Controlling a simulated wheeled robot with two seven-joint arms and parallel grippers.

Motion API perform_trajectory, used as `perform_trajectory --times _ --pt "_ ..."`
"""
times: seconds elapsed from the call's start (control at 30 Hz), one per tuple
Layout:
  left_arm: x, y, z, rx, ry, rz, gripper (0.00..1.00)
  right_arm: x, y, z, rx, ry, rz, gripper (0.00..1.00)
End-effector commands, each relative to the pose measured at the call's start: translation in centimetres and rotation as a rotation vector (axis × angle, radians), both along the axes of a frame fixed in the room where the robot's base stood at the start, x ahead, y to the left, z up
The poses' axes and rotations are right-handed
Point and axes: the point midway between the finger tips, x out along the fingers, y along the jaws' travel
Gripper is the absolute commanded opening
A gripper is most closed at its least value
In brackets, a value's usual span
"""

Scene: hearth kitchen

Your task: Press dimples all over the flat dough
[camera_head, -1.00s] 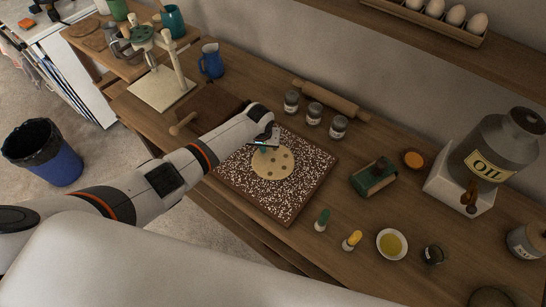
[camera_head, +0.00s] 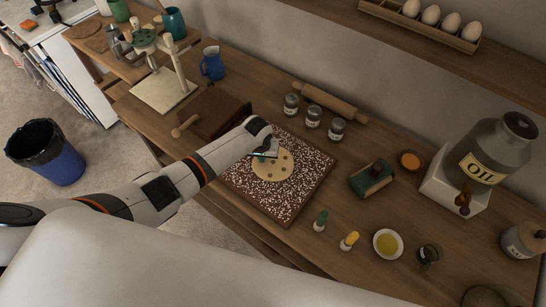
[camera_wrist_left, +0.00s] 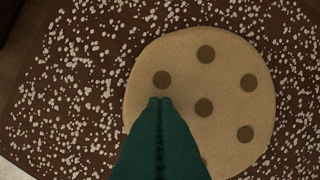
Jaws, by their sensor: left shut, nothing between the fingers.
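The flat round dough (camera_head: 285,161) lies on a dark, white-speckled board (camera_head: 294,198) on the counter. In the left wrist view the dough (camera_wrist_left: 180,55) carries several round dark dimples, among them one dimple (camera_wrist_left: 162,80) just beyond my fingertips. My left gripper (camera_head: 264,154) is over the dough's left part, shut and empty. Its green fingers (camera_wrist_left: 160,102) lie together in the left wrist view and hide the dough's lower left part. I cannot tell whether the tips touch the dough. My right gripper is not in view.
A brown board with a handle (camera_head: 211,113) lies left.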

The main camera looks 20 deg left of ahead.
Motion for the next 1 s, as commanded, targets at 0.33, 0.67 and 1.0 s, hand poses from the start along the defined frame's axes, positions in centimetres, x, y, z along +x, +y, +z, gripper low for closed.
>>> perform_trajectory --times 0.33,0.67,1.0 --pt "-1.34 -0.14 -0.05 0.001 -0.001 0.000 0.00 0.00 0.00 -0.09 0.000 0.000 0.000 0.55" --pt "-1.31 -0.15 -0.27 0.001 -0.001 0.000 0.00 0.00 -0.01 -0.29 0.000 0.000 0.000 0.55" --pt "-1.31 -0.18 -0.30 0.000 0.000 0.000 0.00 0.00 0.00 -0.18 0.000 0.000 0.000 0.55"
